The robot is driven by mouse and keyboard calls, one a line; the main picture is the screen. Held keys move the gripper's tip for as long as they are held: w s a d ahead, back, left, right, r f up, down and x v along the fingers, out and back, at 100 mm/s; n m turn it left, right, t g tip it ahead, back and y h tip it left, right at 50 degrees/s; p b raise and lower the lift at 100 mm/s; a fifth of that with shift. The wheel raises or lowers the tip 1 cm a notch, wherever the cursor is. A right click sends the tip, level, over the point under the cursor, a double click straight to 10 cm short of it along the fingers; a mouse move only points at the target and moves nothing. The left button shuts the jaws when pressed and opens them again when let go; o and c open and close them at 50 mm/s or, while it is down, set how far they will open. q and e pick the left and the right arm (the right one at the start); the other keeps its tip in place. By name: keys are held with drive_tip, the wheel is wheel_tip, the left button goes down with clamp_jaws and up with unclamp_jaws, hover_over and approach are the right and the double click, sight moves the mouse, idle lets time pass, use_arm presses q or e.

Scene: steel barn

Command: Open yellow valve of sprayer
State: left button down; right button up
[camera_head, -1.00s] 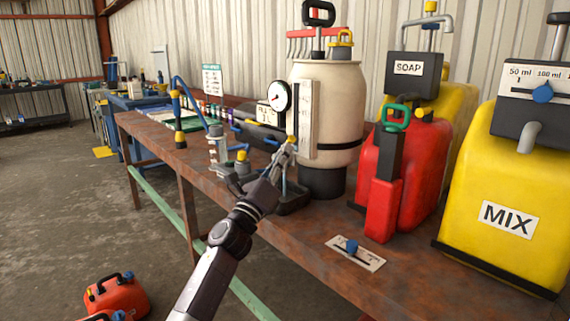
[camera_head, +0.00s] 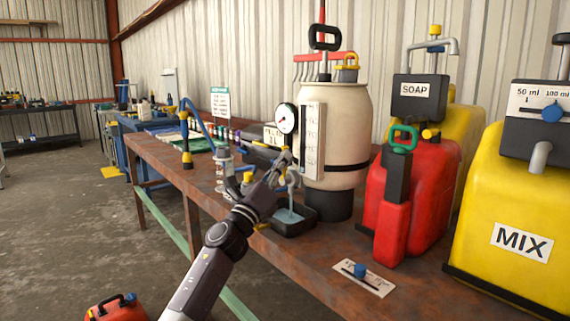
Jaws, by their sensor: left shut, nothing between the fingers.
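The sprayer is a cream tank (camera_head: 335,110) on the bench, with a round gauge (camera_head: 286,118), a black pump handle (camera_head: 324,38) and a black base. My left gripper (camera_head: 284,161) is at the tank's lower left, at the outlet, with its fingers closed and empty. A small yellow piece shows at the fingertips; it may be the yellow valve, mostly hidden by the gripper. A pale grey-blue stream (camera_head: 292,184) runs down beside the fingers into a black tray (camera_head: 297,228), where liquid lies. My right gripper is not in view.
A red can (camera_head: 420,190), a yellow MIX tank (camera_head: 515,220) and a SOAP dispenser (camera_head: 422,98) stand to the right. A blue-knobbed plate (camera_head: 363,277) lies at the front of the rusty bench (camera_head: 318,266). A blue hose wand (camera_head: 186,140) and clear cylinder (camera_head: 222,167) stand left.

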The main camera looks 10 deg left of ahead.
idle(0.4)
use_arm(q)
drive_tip(key=v, duration=1.2)
drive_tip(key=shift+a, duration=0.1)
